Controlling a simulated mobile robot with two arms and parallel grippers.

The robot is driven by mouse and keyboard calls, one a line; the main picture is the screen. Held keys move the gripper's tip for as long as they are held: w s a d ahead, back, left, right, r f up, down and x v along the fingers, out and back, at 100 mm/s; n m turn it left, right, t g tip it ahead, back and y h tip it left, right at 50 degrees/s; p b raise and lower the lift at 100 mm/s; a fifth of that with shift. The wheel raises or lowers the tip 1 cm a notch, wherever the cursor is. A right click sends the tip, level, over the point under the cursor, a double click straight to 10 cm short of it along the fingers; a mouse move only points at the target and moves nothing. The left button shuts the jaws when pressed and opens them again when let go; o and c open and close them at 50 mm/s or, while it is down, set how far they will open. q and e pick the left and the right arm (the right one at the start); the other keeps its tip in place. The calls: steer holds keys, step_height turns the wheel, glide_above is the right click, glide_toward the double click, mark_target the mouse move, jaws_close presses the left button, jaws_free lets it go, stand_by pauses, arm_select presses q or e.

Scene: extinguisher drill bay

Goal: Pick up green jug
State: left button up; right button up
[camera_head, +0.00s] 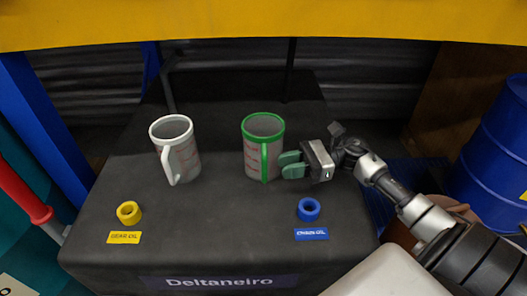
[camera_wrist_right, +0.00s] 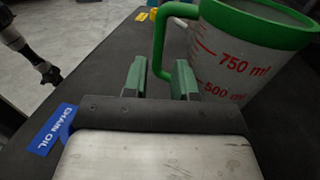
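The green jug (camera_head: 254,148) is a pale measuring jug with a green rim and green handle, upright on the dark table. In the right wrist view the jug (camera_wrist_right: 235,55) shows red volume marks, and its handle is on the left side. My right gripper (camera_head: 290,164) is just right of the handle in the head view. In the wrist view my right gripper (camera_wrist_right: 161,80) is open, with the lower handle appearing between its green fingertips. I cannot tell whether they touch. No left gripper can be made out.
A white jug (camera_head: 176,150) stands left of the green one. A yellow ring (camera_head: 129,212) and a blue ring (camera_head: 308,209) lie near labels at the front of the table (camera_head: 215,240). A blue drum (camera_head: 495,150) stands at right. A yellow beam (camera_head: 260,22) crosses the top.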

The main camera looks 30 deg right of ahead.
mark_target(263, 155)
steer(key=p+x, duration=0.1)
steer(key=x, duration=0.3)
steer(key=shift+s, duration=0.15)
steer(key=shift+a, duration=0.25)
steer(key=shift+f, duration=0.1)
steer(key=shift+c, duration=0.2)
jaws_close()
